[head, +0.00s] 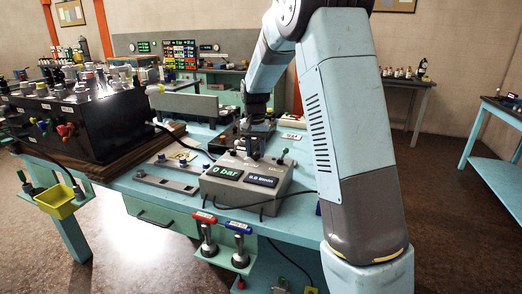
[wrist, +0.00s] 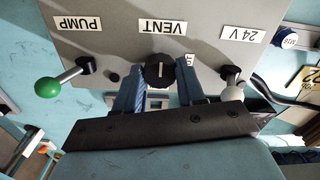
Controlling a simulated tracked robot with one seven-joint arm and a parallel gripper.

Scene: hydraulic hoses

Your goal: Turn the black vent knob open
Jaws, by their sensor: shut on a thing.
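The black vent knob (wrist: 160,72) sits on a grey box (wrist: 215,62), just below the upside-down VENT label (wrist: 165,27) in the wrist view. My gripper (wrist: 159,69) has one blue finger on each side of the knob and is shut on it. In the head view my gripper (head: 254,152) reaches down onto the top of the grey box (head: 278,199), and the knob is hidden there. The box's front displays read "0 bar" (head: 227,171) in green and a second, smaller text that is hard to read.
A green-tipped PUMP lever (wrist: 48,87) and a pale-tipped lever by the 24 V label (wrist: 233,87) stand on either side of my fingers. A black box (head: 85,122) stands left.

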